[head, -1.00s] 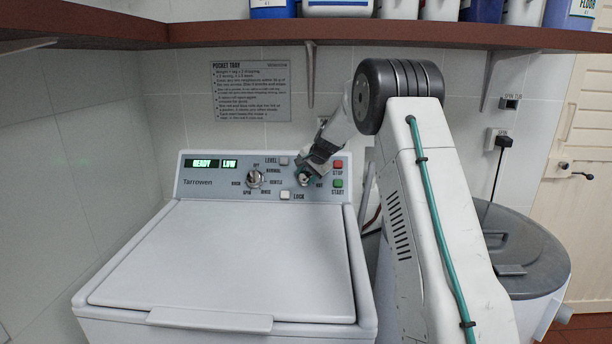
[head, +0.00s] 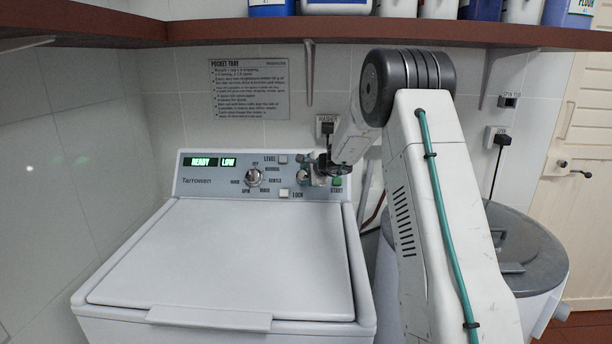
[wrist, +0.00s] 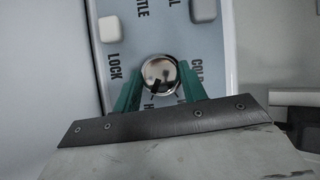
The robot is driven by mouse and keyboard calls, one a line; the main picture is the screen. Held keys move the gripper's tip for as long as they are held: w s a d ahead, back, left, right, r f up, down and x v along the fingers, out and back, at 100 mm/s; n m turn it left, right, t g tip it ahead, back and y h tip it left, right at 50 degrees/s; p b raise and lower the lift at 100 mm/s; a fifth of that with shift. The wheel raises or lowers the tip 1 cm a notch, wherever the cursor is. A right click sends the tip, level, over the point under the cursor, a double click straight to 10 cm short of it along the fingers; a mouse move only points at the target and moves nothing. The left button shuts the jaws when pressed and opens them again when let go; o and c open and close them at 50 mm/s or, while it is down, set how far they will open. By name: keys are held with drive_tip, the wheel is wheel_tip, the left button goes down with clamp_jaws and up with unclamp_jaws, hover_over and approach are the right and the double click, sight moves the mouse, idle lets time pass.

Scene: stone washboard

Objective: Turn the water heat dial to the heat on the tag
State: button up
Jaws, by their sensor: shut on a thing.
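The water heat dial is a small round chrome knob (wrist: 158,74) on the washer's control panel, with letters of COLD and other labels partly showing around it in the wrist view. My gripper (wrist: 160,84) has its two green fingers on either side of the knob, shut on it. In the head view my gripper (head: 316,176) is at the right part of the panel and covers most of the dial. The display reads READY and LOW (head: 229,162). No tag with a heat on it can be made out.
A second chrome dial (head: 254,177) with cycle labels sits to the left. A wall notice (head: 249,89) hangs behind, below a brown shelf (head: 380,34).

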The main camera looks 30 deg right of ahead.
idle(0.3)
drive_tip(key=o, duration=1)
drive_tip(key=shift+a, duration=0.1)
drive_tip(key=v, duration=0.7)
drive_tip(key=shift+s+r, duration=0.1)
drive_tip(key=shift+s, duration=0.35)
